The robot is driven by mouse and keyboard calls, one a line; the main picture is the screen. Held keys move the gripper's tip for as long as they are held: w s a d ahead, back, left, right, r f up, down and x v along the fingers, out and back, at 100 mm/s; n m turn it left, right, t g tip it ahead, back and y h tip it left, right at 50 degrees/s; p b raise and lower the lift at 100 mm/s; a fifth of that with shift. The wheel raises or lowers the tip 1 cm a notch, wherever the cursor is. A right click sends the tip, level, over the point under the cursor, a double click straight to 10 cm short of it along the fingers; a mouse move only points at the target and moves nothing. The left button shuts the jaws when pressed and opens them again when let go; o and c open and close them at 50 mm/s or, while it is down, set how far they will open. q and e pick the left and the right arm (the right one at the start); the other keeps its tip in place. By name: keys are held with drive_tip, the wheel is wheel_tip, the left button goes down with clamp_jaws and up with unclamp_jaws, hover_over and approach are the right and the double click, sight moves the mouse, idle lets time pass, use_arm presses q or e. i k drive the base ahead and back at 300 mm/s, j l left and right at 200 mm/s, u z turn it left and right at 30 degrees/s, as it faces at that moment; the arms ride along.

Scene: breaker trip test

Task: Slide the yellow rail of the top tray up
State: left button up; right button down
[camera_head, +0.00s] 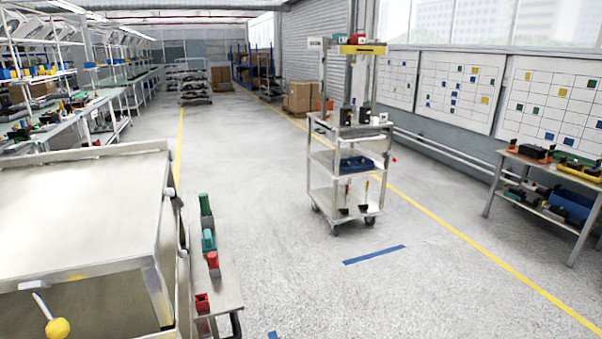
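A yellow bar (362,49) sits across the top of the upright posts of a grey wheeled cart (349,130) at centre right. It is the only yellow rail that I can make out on the cart; I cannot tell whether it belongs to a tray. A red item (361,37) and a white label (315,43) show near it. The cart has three shelves, with dark items on the top one. The cart stands well away from me across the floor. Neither of my grippers is in view.
A large metal box (85,205) with a yellow ball knob (57,328) fills the near left. Beside it, a low shelf (222,268) holds green, teal and red blocks. A workbench (556,172) stands at right. Open floor (255,170) lies between the box and the cart.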

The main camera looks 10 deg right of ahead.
sight(345, 50)
drive_tip(key=i+l+z, duration=0.45)
drive_tip(key=i+z, duration=0.15)
drive_tip(key=i+l+z, duration=0.1)
drive_tip(key=i+z, duration=0.2)
drive_tip(key=i, duration=0.2)
drive_tip(key=i+z, duration=0.2)
drive_tip(key=i, duration=3)
drive_tip(key=i+l+u, duration=0.1)
drive_tip(key=i+u, duration=0.15)
drive_tip(key=i, duration=0.2)
drive_tip(key=i+l+u, duration=0.25)
drive_tip(key=i, duration=0.2)
drive_tip(key=i+l+u, duration=0.25)
drive_tip(key=i, duration=0.15)
drive_tip(key=i+j, duration=0.05)
drive_tip(key=j, duration=0.05)
